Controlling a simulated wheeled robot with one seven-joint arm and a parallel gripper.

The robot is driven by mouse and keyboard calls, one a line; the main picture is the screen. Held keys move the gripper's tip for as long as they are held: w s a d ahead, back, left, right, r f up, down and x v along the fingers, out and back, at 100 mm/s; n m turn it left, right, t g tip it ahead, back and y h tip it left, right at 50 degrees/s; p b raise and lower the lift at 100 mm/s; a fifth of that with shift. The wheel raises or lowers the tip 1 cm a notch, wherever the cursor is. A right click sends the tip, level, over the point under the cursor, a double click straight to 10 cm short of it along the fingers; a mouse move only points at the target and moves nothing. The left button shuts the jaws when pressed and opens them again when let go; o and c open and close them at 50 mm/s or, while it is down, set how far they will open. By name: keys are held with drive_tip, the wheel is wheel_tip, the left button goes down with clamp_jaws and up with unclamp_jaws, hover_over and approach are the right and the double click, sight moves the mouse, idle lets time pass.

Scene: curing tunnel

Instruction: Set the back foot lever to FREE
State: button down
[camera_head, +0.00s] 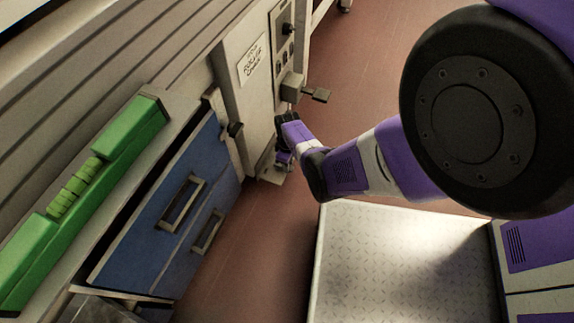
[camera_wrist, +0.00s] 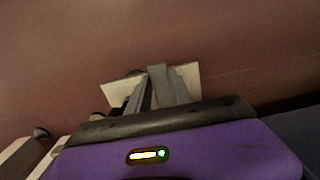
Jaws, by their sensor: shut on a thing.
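My gripper (camera_wrist: 157,92) is low at the foot of the cream machine cabinet (camera_head: 249,103). In the head view my arm reaches down to it from the right, and the purple wrist hides most of the contact. In the wrist view the grey fingers are closed together over a pale foot plate (camera_wrist: 184,77). They are shut on the back foot lever, which is mostly hidden between and behind them. I cannot read the lever's setting or any FREE mark.
A blue drawer unit (camera_head: 150,226) with two handles stands left of the cabinet. A green case (camera_head: 52,228) lies along the ledge above it. A block with a brown-grey handle (camera_head: 318,94) sticks out above my gripper. Red floor is open to the right.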

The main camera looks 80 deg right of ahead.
idle(0.6)
drive_tip(key=c, duration=1.2)
unclamp_jaws()
drive_tip(key=shift+o, duration=0.2)
wheel_tip(320, 180, up, 8)
drive_tip(key=p, duration=0.5)
drive_tip(key=shift+f, duration=0.1)
